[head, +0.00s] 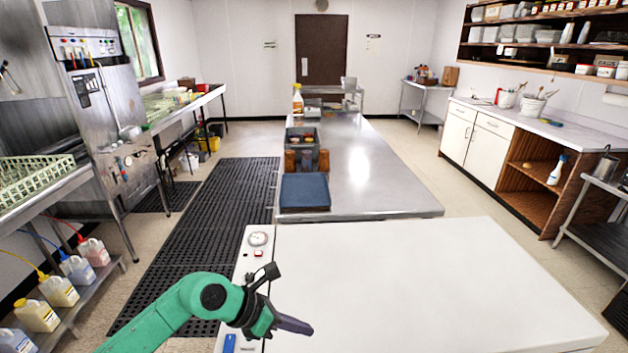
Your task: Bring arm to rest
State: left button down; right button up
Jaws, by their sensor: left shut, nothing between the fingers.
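My left arm, green with dark joints, comes in from the bottom left. Its left gripper (296,326) is shut and empty, with its dark fingers pointing right. It is above the left part of the white-topped surface (430,285) in front of me; the exact height above it is hard to tell. My right arm and right gripper are not in the head view.
A steel table (375,170) behind the white surface holds a dark blue stack (305,192), a grey bin (303,137) and a bottle (297,99). A dish rack (35,176) is at left. Jugs (58,290) stand on a low shelf. The white top looks clear.

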pick_arm(q)
jog(key=d+r+n+t+h, duration=0.35)
jog(key=d+r+h, duration=0.25)
jog(key=r, duration=0.5)
jog(key=w+a+r+n+t+h, duration=0.2)
jog(key=w+r+n+t, duration=0.1)
jog(key=r+n+t, duration=0.4)
jog(key=w+a+n+t+y, duration=0.4)
jog(key=a+n+t+y, duration=0.3)
jog(key=a+n+y, duration=0.8)
jog(key=s+a+f+n+g+y, duration=0.1)
jog(key=s+a+f+n+g, duration=0.2)
jog(key=f+n, duration=0.3)
jog(key=s+a+f+n+g+y, duration=0.1)
jog(key=s+a+f+n+g, duration=0.3)
jog(key=f, duration=0.4)
jog(key=s+a+f+n+g+y, duration=0.1)
jog(key=s+a+f+n+g, duration=0.15)
jog(key=f+n, duration=0.35)
jog(key=s+f+n+g+h, duration=0.25)
jog(key=s+f+g, duration=0.5)
jog(key=s, duration=0.45)
notch_tip(320, 180, down, 23)
jog(key=s, duration=0.1)
jog(key=s+a+f+g+y+b, duration=0.1)
jog(key=s+a+f+g, duration=0.1)
jog(key=s+f, duration=1.5)
jog(key=shift+s+a+b, duration=0.35)
jog(key=shift+s+b, duration=0.05)
jog(key=shift+s, duration=0.05)
